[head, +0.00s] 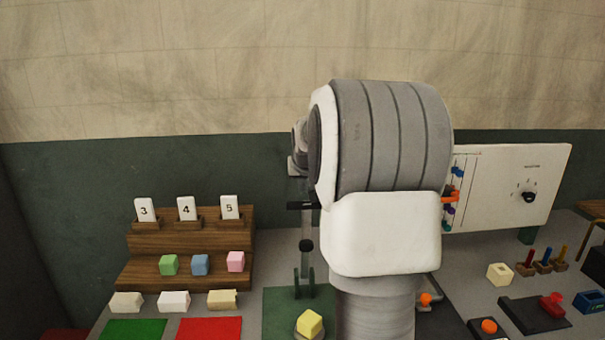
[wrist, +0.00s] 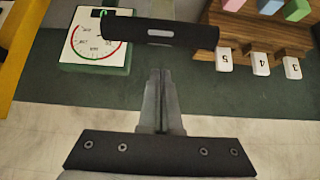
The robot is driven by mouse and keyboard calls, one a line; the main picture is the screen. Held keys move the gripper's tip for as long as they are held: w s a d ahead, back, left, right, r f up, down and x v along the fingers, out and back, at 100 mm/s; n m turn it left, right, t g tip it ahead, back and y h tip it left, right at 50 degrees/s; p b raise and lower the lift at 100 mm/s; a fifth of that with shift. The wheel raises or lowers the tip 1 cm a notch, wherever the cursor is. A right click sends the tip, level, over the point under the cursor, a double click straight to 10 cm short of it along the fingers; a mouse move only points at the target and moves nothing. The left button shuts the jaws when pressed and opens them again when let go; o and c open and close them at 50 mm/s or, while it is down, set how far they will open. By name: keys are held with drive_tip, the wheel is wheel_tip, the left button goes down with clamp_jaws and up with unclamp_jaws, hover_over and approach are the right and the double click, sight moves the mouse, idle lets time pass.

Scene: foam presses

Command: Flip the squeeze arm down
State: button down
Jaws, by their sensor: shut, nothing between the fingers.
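In the wrist view a black bar (wrist: 190,36), which looks like the handle, lies just beyond the fingertips, with a small gap in the picture. My gripper (wrist: 161,72) is shut and empty.
A wooden step rack (head: 190,242) holds number cards and coloured cubes at left. Pale blocks, green and red mats lie before it. A white panel (head: 510,190) and small devices stand at right. A dial gauge (wrist: 97,42) shows in the wrist view.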

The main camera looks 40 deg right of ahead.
drive_tip(key=shift+s+a+f, duration=0.1)
drive_tip(key=shift+s+a, duration=0.2)
drive_tip(key=shift+s, duration=0.2)
drive_tip(key=shift+s+a, duration=0.3)
drive_tip(key=shift+s, duration=0.2)
drive_tip(key=shift+s+a+f, duration=0.25)
drive_tip(key=shift+s+f, duration=0.05)
drive_tip(key=shift+s, duration=0.1)
drive_tip(key=shift+f, duration=0.15)
